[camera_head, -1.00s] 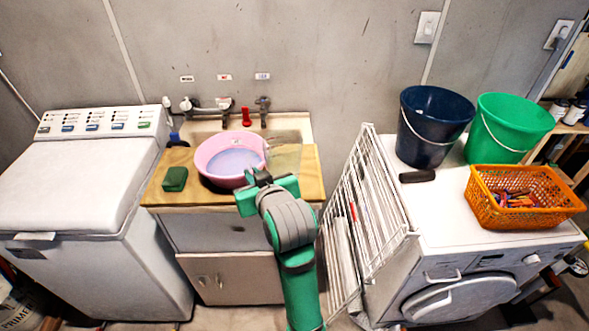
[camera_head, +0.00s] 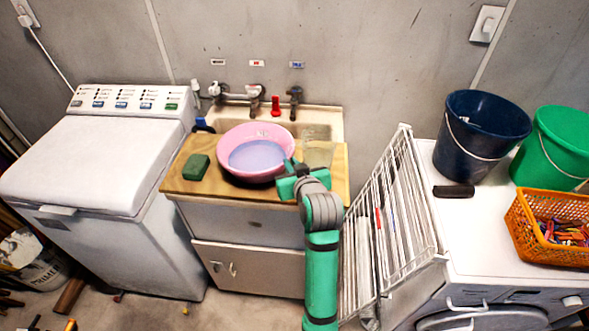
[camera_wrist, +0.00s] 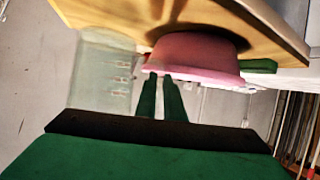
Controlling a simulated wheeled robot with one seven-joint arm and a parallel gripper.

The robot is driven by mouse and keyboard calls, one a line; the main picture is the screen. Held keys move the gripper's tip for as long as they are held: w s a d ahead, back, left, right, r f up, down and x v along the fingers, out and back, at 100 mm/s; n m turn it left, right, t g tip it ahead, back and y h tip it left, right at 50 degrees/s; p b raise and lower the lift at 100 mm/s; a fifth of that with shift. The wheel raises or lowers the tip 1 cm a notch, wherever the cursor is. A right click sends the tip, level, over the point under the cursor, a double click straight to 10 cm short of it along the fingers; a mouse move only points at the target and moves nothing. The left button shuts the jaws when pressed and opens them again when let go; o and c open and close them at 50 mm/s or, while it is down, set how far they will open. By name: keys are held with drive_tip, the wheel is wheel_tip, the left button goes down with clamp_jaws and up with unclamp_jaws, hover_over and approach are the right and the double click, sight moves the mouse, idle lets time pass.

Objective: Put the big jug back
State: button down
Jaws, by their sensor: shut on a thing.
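The big jug (camera_head: 319,154) looks like a clear, see-through vessel at the right end of the wooden counter. It also shows in the wrist view (camera_wrist: 106,75), left of my fingers, with faint marks on its side. A pink basin (camera_head: 229,143) with bluish liquid sits beside it on the left. My gripper (camera_head: 287,168) is at the basin's right front rim. In the wrist view my two green fingers (camera_wrist: 160,77) are close together with their tips at the rim of the basin (camera_wrist: 195,55). The jug is apart from the fingers.
A green block (camera_head: 196,167) lies on the counter (camera_head: 179,181) left of the basin. Taps and a red item (camera_head: 275,105) are behind it. A white drying rack (camera_head: 388,215) stands close on the right, beside the washer with buckets and an orange basket (camera_head: 520,233).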

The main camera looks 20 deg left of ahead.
drive_tip(key=f, duration=0.3)
drive_tip(key=shift+w+f, duration=0.35)
drive_tip(key=shift+w, duration=0.05)
drive_tip(key=shift+f, duration=0.15)
drive_tip(key=shift+d+f, duration=0.1)
drive_tip(key=shift+f, duration=0.05)
drive_tip(key=c, duration=2.2)
unclamp_jaws()
drive_tip(key=shift+o, duration=0.2)
